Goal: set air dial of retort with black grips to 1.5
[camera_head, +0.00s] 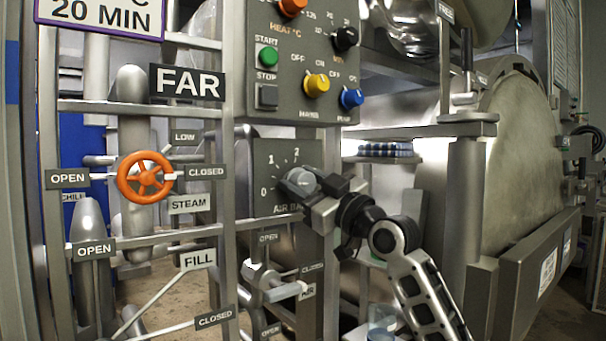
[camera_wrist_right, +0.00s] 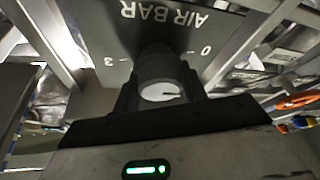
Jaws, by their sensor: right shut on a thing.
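The air dial (camera_head: 299,181) is a grey round knob on a dark panel marked "AIR BAR", with 0, 1 and 2 visible around it in the head view. My right gripper (camera_head: 310,190) reaches it from the right and is shut on the knob. In the wrist view the knob (camera_wrist_right: 162,84) sits between both fingers, with its pale end face (camera_wrist_right: 161,92) showing. A short dark mark on that face points right, to the side where the 0 is. The scale there appears upside down, with 3 at left. My left gripper is out of view.
Above is a control panel (camera_head: 290,105) with green, yellow, blue, black and orange controls. To the left are an orange handwheel (camera_head: 145,177), pipes and a "FAR" sign (camera_head: 187,84). A lever valve (camera_head: 275,285) is below the dial. A large round metal door (camera_head: 515,165) stands right.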

